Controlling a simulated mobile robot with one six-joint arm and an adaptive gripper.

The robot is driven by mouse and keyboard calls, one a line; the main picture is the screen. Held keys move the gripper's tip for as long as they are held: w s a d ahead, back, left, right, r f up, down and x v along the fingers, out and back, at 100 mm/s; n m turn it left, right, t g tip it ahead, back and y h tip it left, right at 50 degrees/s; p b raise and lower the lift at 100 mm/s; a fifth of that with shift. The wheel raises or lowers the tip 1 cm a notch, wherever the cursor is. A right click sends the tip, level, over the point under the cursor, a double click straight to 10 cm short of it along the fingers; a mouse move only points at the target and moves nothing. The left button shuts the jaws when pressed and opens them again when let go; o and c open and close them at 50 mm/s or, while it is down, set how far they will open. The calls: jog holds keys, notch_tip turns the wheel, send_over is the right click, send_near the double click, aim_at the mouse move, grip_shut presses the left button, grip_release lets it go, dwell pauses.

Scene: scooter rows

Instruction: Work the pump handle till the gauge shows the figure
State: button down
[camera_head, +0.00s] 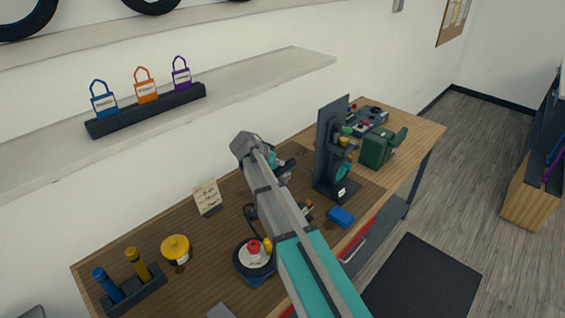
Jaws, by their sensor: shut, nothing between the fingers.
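A round dark device with a pale top and red knob (254,249) sits on a blue base on the workbench. A dark curved piece like a hose (250,212) shows behind it. Whether this is the pump is unclear; my arm covers part of this area. I can make out no pump handle or gauge reading for sure. A small note card (206,194) with unreadable writing stands at the bench's back. My gripper (288,168) is shut and empty, partly hidden by my arm, above the bench left of a dark upright stand (326,150).
The wooden workbench (225,232) also holds a blue block (341,216), a green machine (378,148), a yellow pot (175,248) and a rack with blue and yellow cylinders (134,291). Several padlocks (147,86) stand on the shelf (280,75) above.

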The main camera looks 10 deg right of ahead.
jog(key=shift+s, duration=0.1)
jog(key=shift+r, duration=0.1)
jog(key=r+p, duration=0.3)
jog(key=p, duration=0.1)
jog(key=shift+w+a+r, duration=0.2)
jog(key=shift+w+r, duration=0.15)
jog(key=shift+w, duration=0.05)
jog(key=p+v, duration=0.7)
jog(key=v, duration=0.3)
dwell(1.2)
